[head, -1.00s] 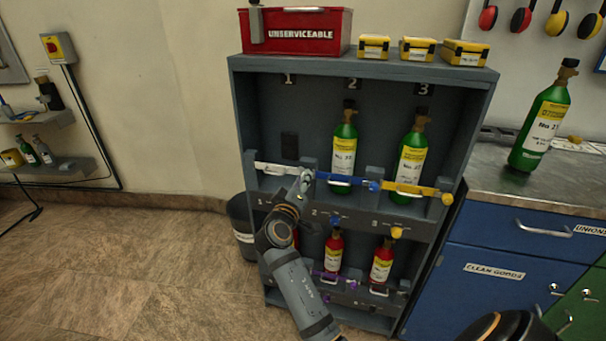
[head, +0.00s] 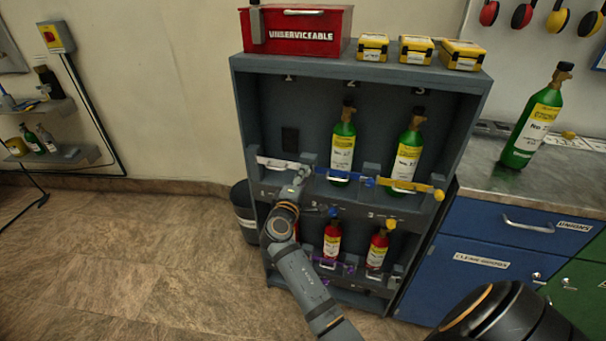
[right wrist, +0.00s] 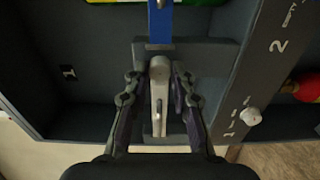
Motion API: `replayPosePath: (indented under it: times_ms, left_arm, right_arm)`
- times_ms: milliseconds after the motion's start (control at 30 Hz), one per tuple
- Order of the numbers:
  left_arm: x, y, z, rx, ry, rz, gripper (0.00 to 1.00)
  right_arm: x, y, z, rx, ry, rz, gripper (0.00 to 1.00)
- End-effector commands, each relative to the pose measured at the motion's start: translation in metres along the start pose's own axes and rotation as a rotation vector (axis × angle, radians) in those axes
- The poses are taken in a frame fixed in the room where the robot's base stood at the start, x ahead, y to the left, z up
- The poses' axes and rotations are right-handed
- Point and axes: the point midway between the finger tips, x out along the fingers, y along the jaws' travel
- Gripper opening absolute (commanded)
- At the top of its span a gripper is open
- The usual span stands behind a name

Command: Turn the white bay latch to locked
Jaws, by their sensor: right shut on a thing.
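The white bay latch (head: 276,163) is a pale bar across the front of bay 1 on the upper shelf of the grey rack. My right gripper (head: 301,176) is at its right end, in front of the rack. In the right wrist view the fingers of the right gripper (right wrist: 160,88) stand on both sides of the pale latch piece (right wrist: 159,68) and are shut on it. The exact finger contact is dark and hard to see. My left gripper is not in view.
A blue bar (head: 345,178) and a yellow bar (head: 412,187) cross bays 2 and 3, before green bottles (head: 342,150). Below are red bottles (head: 332,240), a blue knob (head: 333,213) and a yellow knob (head: 390,224). A white knob (right wrist: 250,116) is near the gripper.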

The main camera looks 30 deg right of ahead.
Motion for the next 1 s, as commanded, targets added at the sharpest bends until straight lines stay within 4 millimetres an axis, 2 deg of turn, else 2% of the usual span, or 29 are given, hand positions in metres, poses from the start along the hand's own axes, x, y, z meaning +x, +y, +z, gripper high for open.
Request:
replayPosePath:
  times_ms: [567,600,733,1000]
  left_arm:
    - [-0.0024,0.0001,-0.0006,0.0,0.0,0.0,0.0]
    - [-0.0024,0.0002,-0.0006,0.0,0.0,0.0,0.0]
    - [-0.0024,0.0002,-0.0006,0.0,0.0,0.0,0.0]
    - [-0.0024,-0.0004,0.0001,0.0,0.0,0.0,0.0]
  right_arm:
    - [-0.0001,-0.0009,-0.0004,-0.027,0.002,-0.001,0.0]
    - [-0.0001,-0.0009,-0.0004,-0.027,0.001,-0.001,0.29]
    - [-0.0001,-0.0007,-0.0003,-0.026,0.001,-0.001,0.47]
    - [0.0,0.0,-0.0001,-0.025,0.0,0.0,0.47]
